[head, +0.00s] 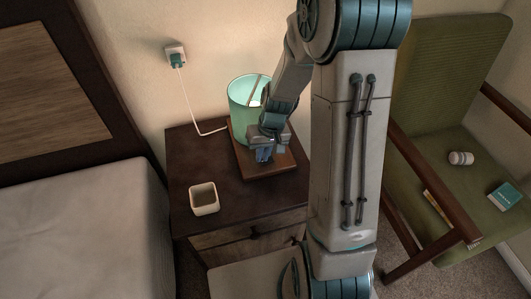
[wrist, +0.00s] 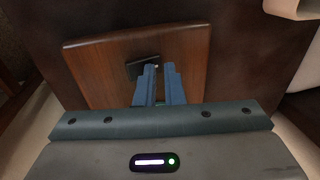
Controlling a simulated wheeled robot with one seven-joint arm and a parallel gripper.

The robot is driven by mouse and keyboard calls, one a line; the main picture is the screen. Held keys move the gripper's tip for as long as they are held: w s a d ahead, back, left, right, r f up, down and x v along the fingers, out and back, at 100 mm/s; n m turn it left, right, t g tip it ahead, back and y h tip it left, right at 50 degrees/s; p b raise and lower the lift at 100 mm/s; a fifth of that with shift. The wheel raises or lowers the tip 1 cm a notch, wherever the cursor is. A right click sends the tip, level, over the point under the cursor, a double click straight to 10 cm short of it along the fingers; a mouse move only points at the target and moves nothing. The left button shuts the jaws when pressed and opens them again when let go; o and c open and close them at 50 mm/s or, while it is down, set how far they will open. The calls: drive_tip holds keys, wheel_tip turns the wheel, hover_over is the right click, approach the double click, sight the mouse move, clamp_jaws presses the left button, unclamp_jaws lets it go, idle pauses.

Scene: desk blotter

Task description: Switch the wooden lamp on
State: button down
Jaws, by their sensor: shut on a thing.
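The lamp has a teal shade (head: 245,92) and a flat wooden base (head: 275,168) on the nightstand. In the wrist view the wooden base (wrist: 100,75) fills the middle, with a small dark switch (wrist: 138,68) on it. My gripper (head: 264,155) is low over the base, in front of the shade. In the wrist view my gripper's blue fingers (wrist: 160,70) are close together at the switch's right part and appear shut on it. The fingers hide part of the switch. A pale patch shows inside the shade; I cannot tell whether the lamp is lit.
A small cream square cup (head: 204,198) stands on the dark nightstand (head: 188,160), left of the base. A white cord (head: 187,100) runs from the lamp to a wall plug (head: 176,59). A bed (head: 80,230) is left; a green chair (head: 440,80) holding small items is right.

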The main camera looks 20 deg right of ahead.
drive_tip(key=shift+s+a+f, duration=0.2)
drive_tip(key=shift+s+f, duration=0.2)
drive_tip(key=shift+f, duration=0.2)
drive_tip(key=shift+w+d, duration=0.1)
drive_tip(key=shift+d, duration=0.4)
drive_tip(key=shift+w+r+p, duration=0.15)
drive_tip(key=shift+r+p, duration=0.35)
drive_tip(key=shift+r, duration=0.1)
drive_tip(key=a+r+p, duration=0.3)
drive_tip(key=r+p, duration=0.1)
drive_tip(key=r, duration=0.9)
drive_tip(key=s+d+r+t+h+p, duration=0.1)
drive_tip(key=s+r+p, duration=0.5)
drive_tip(key=r, duration=0.5)
drive_tip(key=s+d+r+t+h+p, duration=0.1)
drive_tip(key=s+d+r+p, duration=0.1)
drive_tip(key=s+r+p, duration=0.4)
wheel_tip(320, 180, up, 6)
drive_tip(key=shift+s+f+t+p, duration=0.25)
drive_tip(key=shift+s+t+p, duration=0.05)
drive_tip(key=shift+s, duration=0.45)
